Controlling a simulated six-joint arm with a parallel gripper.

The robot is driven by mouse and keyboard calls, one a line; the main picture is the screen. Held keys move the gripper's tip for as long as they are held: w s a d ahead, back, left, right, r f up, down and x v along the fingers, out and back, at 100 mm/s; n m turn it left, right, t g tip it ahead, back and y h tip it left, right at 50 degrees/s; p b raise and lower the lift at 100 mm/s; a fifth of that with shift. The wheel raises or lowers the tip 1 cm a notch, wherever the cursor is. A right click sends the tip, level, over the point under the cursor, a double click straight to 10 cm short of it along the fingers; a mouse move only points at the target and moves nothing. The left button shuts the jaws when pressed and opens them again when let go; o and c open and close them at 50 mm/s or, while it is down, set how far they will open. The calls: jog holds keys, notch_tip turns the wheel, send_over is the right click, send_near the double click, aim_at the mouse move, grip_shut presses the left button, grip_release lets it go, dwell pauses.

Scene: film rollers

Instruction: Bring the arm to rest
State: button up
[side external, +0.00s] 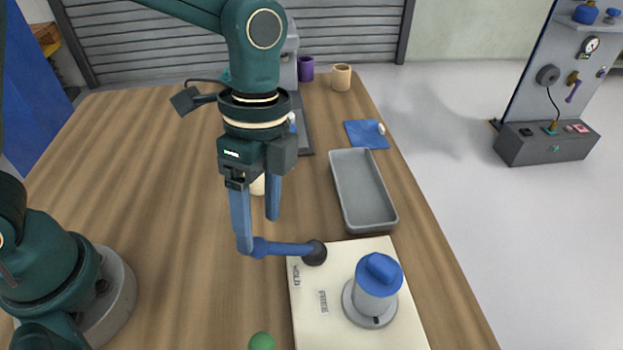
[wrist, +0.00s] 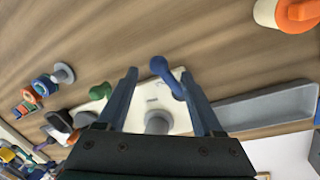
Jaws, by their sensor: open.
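My gripper (side external: 257,230) is above the wooden table in the side view, pointing down with its two blue fingers apart and nothing held between them. Its fingertips (wrist: 166,72) show spread in the wrist view. A blue lever (side external: 285,249) on a dark round pivot (side external: 315,253) reaches left over the board's edge. Its knob end is close to one fingertip in the side view; I cannot tell whether they touch. In the wrist view the lever (wrist: 168,76) shows between the fingers.
The pale board (side external: 310,325), marked HOLD and FREE, carries a grey cylinder with a blue top (side external: 378,276). A grey tray (side external: 383,217) lies behind it. A green knob (side external: 262,341) is at the front. Mugs (side external: 341,78) stand at the back. The table's left side is clear.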

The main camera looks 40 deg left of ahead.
jog(key=shift+a, duration=0.1)
jog(key=a+r+n+t, duration=0.4)
jog(key=a+r+n, duration=0.1)
jog(key=a+r, duration=0.25)
jog(key=s+a+n+t, duration=0.3)
jog(key=s+a+n, duration=0.1)
jog(key=n, duration=0.6)
jog(key=shift+s+a+f+t+y, duration=0.2)
jog(key=shift+s+t+y, duration=0.15)
jog(key=shift+s, duration=0.3)
